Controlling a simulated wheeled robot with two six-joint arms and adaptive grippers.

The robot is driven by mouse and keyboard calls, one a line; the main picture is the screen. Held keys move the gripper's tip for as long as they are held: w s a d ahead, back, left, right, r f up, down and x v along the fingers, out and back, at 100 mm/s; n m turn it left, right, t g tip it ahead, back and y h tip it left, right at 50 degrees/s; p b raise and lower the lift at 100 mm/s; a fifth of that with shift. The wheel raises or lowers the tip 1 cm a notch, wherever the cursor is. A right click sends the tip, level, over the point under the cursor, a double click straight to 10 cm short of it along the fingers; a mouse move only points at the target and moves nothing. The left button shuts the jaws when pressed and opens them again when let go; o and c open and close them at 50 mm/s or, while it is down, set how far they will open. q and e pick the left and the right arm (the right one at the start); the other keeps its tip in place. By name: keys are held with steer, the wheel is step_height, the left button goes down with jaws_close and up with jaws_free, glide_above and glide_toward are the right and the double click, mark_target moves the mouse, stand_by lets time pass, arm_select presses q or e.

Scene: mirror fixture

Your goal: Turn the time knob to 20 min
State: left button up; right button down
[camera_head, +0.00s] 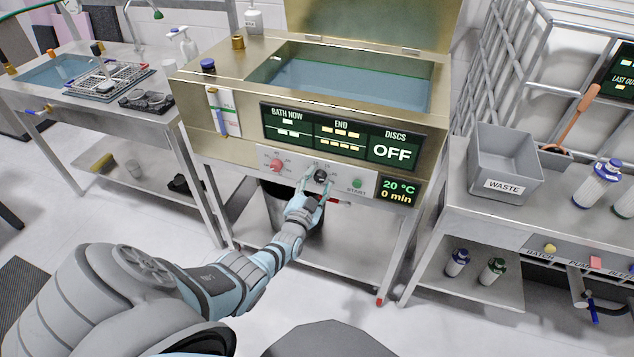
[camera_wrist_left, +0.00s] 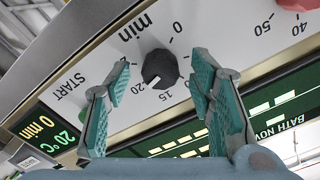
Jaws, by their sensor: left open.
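The black time knob (camera_head: 320,175) sits on the pale control panel of the bath, between the red knob and the START button. In the left wrist view the knob (camera_wrist_left: 160,68) shows against a dial marked with numbers and "min"; a short white mark is on its edge, towards the lower left of that picture. My left gripper (camera_head: 318,186) is open in front of the panel. Its two teal fingers (camera_wrist_left: 161,84) stand on either side of the knob, apart from it as far as I can see. The time display (camera_head: 398,191) reads 20 °C and 0 min.
The red knob (camera_head: 277,166) is left of the black one, and the green START button (camera_head: 357,183) is right. Above is the open water bath (camera_head: 345,85), with a display reading OFF. A side table with a grey WASTE bin (camera_head: 503,165) stands at the right.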

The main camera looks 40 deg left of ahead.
arm_select(q)
steer(key=v, duration=1.2)
